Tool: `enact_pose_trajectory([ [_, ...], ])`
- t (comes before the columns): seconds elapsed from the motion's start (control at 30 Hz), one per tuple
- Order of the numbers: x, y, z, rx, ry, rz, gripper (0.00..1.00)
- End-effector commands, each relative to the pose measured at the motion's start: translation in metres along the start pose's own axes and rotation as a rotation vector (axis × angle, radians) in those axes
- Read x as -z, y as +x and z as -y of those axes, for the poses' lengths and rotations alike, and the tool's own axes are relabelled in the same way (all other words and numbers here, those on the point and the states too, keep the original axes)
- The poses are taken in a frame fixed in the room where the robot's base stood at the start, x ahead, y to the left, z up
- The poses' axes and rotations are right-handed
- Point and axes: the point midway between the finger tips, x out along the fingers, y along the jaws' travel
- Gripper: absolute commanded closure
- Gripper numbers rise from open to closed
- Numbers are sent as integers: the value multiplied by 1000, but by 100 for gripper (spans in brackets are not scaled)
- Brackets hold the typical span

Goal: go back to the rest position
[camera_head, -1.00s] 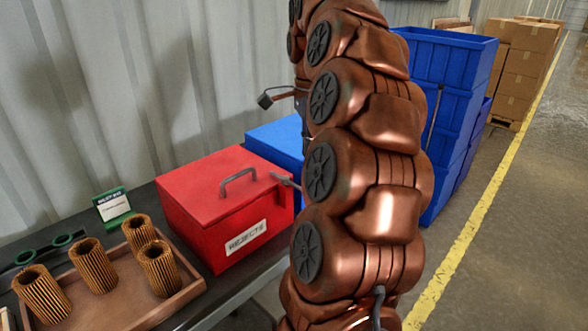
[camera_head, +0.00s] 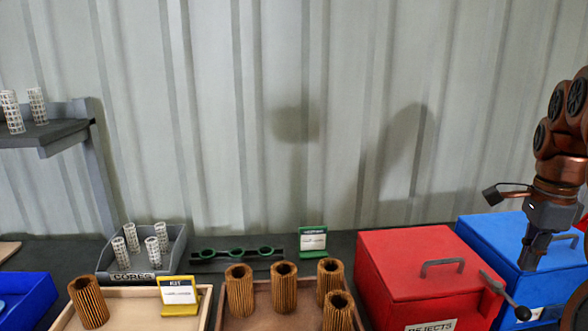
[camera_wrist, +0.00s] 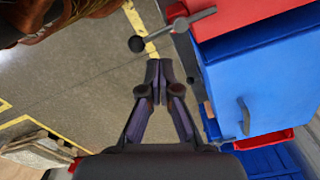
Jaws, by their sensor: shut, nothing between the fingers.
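My gripper (camera_head: 527,262) is at the right of the head view, pointing down in front of the blue box (camera_head: 488,232). In the wrist view my gripper (camera_wrist: 158,68) has its two fingers together with nothing between them. The blue box also shows in the wrist view (camera_wrist: 225,85), just right of the fingers, and the fingers look apart from it. Part of my arm is cut off by the right edge of the head view.
The red rejects box (camera_head: 385,270), with a lever at its side, stands left of the blue box. Brown pleated filters stand in a wooden tray (camera_head: 262,323). White cores stand in a grey bin (camera_head: 178,238). In the wrist view, open floor (camera_wrist: 80,75) lies left of the fingers.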

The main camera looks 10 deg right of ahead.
Motion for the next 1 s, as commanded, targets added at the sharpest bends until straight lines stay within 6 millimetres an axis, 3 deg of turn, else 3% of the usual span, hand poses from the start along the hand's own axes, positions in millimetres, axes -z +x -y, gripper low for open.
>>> enact_pose_trajectory([
  [0.27,-65,-5,-23,-14,-372,-4,100],
  [0.47,-122,0,-60,-37,-741,-1,100],
  [0.7,-170,16,-120,-72,-1153,12,100],
  [1.0,-199,44,-206,-118,-1607,49,100],
])
